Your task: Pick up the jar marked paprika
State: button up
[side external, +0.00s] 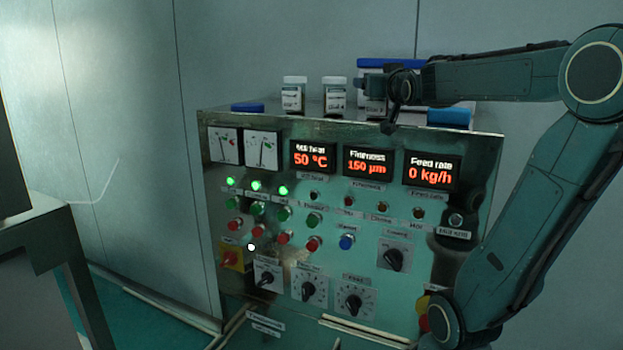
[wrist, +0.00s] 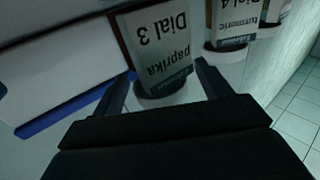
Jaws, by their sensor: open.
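The paprika jar (wrist: 160,48) shows in the wrist view with its white label upside down, reading "paprika Dial 3". My gripper (wrist: 162,82) is open and empty, its two dark fingers pointing toward the jar, one on each side of its lower part in the picture. I cannot tell how far the fingertips are from it. In the side external view, my gripper (side external: 390,115) is above the panel's top edge, in front of a blue-lidded container.
A turmeric jar (wrist: 235,22), labelled "Dial 4", stands right of paprika in the wrist view. A white container with a blue edge (wrist: 55,60) is close on the left. The control panel (side external: 340,225) lies below; blue objects (side external: 448,117) sit on its top.

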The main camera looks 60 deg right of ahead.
jog(key=c, duration=1.2)
jog(key=shift+r, duration=0.2)
notch_tip(320, 180, up, 20)
jog(key=shift+f, duration=0.15)
dwell(0.6)
